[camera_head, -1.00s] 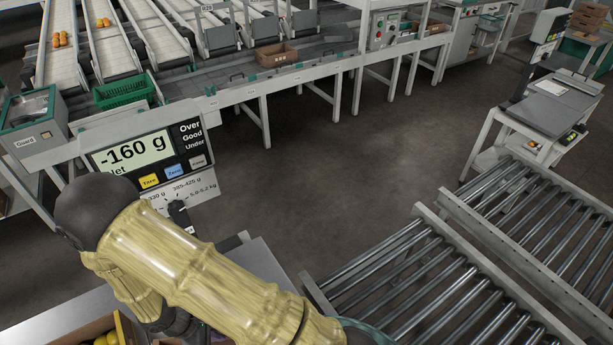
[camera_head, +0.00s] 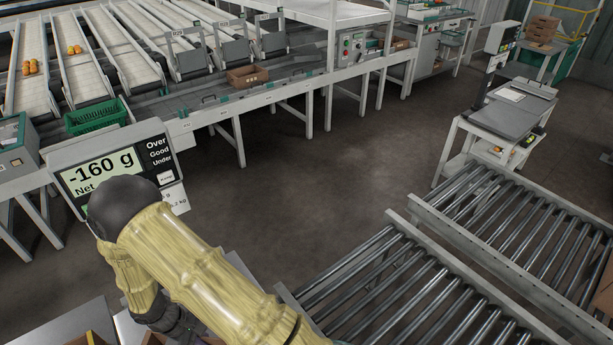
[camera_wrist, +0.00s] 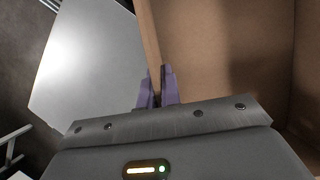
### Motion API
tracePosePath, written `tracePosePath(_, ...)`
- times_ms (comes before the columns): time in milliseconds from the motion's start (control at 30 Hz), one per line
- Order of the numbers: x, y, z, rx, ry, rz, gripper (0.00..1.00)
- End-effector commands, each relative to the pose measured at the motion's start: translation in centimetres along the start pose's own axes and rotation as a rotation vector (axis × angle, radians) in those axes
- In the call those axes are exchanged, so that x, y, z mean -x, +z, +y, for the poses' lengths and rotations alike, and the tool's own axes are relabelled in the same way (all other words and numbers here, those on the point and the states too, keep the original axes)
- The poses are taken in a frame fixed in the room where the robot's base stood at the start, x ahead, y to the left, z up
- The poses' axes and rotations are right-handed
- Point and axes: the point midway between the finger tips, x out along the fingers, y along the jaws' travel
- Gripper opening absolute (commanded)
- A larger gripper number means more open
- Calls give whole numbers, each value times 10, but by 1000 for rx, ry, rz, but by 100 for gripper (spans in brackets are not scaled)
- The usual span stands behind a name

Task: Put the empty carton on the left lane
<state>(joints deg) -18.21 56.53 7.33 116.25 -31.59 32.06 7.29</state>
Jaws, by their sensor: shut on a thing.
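The empty carton (camera_wrist: 225,45) is plain brown cardboard and fills the right of the wrist view; its visible inside is bare. My gripper (camera_wrist: 157,84) has its purple fingers closed on one upright wall of it. The carton's far side is cut off by the picture edge. In the head view my arm hides the gripper, and I cannot make out the held carton for certain. The left lane (camera_head: 388,257) is the nearer roller conveyor at bottom centre, and its visible rollers are bare.
A weighing scale display (camera_head: 103,172) reading -160 g stands at left, partly behind my arm. A second roller lane (camera_head: 492,205) runs to the right, with a brown carton (camera_head: 604,287) at the picture edge. Beyond lies open floor, then a packing line with a green basket (camera_head: 95,116).

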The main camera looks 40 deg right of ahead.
Motion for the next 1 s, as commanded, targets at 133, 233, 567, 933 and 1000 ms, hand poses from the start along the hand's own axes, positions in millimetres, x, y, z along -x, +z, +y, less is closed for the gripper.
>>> tracePosePath(133, -1, -1, 11, -52, -28, -1, 0)
tracePosePath(233, -1, -2, 19, -91, -50, 0, 0)
tracePosePath(567, -5, -2, 70, -354, -164, -4, 0)
tracePosePath(933, -11, 10, 142, -721, -324, -8, 0)
tracePosePath(1000, -11, 11, 146, -741, -333, -9, 0)
